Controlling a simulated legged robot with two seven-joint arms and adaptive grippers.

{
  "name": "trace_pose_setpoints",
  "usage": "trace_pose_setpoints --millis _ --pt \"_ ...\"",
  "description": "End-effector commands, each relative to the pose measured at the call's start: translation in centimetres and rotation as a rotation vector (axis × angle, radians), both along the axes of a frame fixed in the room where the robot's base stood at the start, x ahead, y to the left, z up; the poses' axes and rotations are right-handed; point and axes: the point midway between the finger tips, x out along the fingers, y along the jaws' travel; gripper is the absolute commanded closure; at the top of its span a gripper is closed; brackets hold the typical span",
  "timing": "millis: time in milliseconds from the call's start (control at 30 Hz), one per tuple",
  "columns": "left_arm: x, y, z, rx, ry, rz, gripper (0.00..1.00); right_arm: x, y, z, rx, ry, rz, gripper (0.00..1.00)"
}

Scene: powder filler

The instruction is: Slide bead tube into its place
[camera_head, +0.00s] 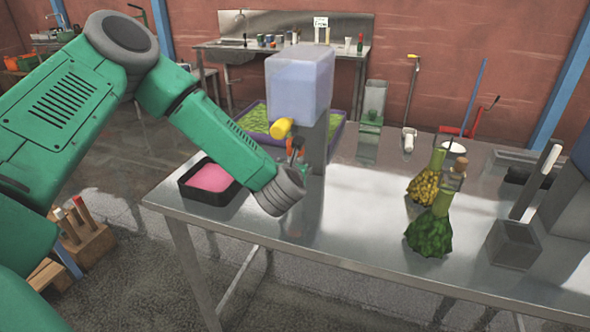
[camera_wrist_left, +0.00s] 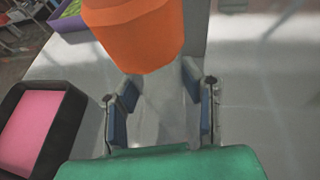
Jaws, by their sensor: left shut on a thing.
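The powder filler stands near the table's middle in the head view, with a pale translucent hopper (camera_head: 300,85) on a grey column (camera_head: 316,145). A yellow rounded part (camera_head: 281,128) sticks out to the left below the hopper. My left gripper (camera_head: 297,152) is beside the column, its fingers small and partly hidden among orange and dark parts.
A black tray with pink contents (camera_head: 210,178) lies left of my wrist. A purple tray with green contents (camera_head: 338,130) is behind the filler. The middle front is clear.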

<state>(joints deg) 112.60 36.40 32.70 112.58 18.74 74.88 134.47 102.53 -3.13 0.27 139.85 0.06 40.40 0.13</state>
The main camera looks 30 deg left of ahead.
Motion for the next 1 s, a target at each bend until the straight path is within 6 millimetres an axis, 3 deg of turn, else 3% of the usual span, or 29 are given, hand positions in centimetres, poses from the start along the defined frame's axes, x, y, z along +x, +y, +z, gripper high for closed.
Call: trace_pose_setpoints --millis 33,333,367,400,433,767,1000 --pt "-0.6 -0.1 -1.4 -0.006 0.028 -0.005 1.0 0.0 0.0 -0.3 0.0 0.0 0.0 0.45" --pt "-0.7 -0.1 -1.5 -0.006 0.033 -0.005 1.0 0.0 0.0 -0.3 0.0 0.0 0.0 0.45" --pt "-0.7 -0.1 -1.5 -0.005 0.033 -0.005 0.64 0.0 0.0 -0.3 0.0 0.0 0.0 0.45" --pt "-0.7 -0.1 -1.5 -0.006 0.033 -0.006 0.5 0.0 0.0 -0.3 0.0 0.0 0.0 0.45" --pt "-0.6 -0.1 -1.4 -0.005 0.031 -0.006 0.43 0.0 0.0 -0.3 0.0 0.0 0.0 0.45" --pt "-0.7 -0.2 -0.8 -0.004 0.017 -0.004 0.43 -0.2 0.0 -0.2 0.0 -0.002 0.0 0.45" --pt "-3.4 -1.5 0.5 -0.006 0.018 -0.006 0.43 -0.2 0.0 -0.2 0.0 -0.002 0.0 0.45"
